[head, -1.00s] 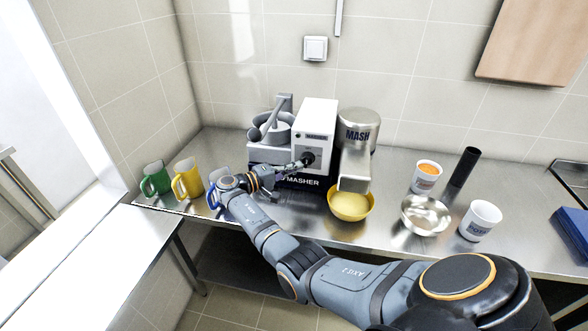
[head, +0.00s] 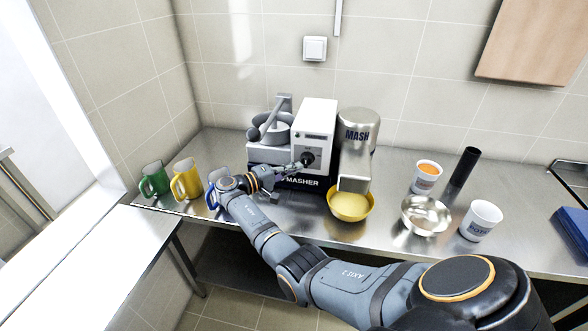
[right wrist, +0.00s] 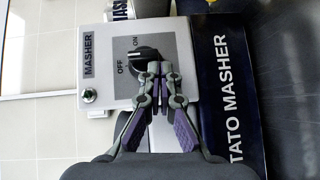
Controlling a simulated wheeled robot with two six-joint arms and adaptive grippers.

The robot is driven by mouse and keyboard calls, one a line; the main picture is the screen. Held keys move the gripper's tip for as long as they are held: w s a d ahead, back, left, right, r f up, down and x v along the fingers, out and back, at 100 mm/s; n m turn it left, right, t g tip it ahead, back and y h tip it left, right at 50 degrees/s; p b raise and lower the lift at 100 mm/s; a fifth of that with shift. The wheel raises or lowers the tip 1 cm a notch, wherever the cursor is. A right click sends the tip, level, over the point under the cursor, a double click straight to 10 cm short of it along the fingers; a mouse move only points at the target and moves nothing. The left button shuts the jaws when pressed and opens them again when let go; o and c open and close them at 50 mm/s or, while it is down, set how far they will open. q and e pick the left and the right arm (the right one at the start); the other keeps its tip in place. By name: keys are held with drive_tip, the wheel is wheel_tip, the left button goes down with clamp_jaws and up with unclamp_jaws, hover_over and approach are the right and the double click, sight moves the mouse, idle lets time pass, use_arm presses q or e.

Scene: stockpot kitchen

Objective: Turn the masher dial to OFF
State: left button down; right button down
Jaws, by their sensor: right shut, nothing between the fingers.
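The masher (head: 315,125) is a white and grey machine with a dark base on the steel counter. Its black dial (head: 308,158) is on the front of the white box. In the right wrist view the dial (right wrist: 146,57) sits on a grey panel beside the words ON and OFF. A light mark shows on it, but I cannot clearly tell which word it points to. My right gripper (right wrist: 160,70) is shut and empty, its fingertips right at the dial's edge and hiding part of it. I cannot tell whether they touch. My left gripper is not in view.
A yellow bowl (head: 350,206) stands under the masher's spout. Green (head: 154,180), yellow (head: 186,181) and blue (head: 212,196) mugs are at the left. A metal bowl (head: 425,217), cups (head: 481,221) and a black cylinder (head: 464,168) stand at the right.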

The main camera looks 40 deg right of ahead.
drive_tip(key=a, duration=1.2)
drive_tip(key=shift+w+r, duration=0.45)
drive_tip(key=shift+d, duration=0.1)
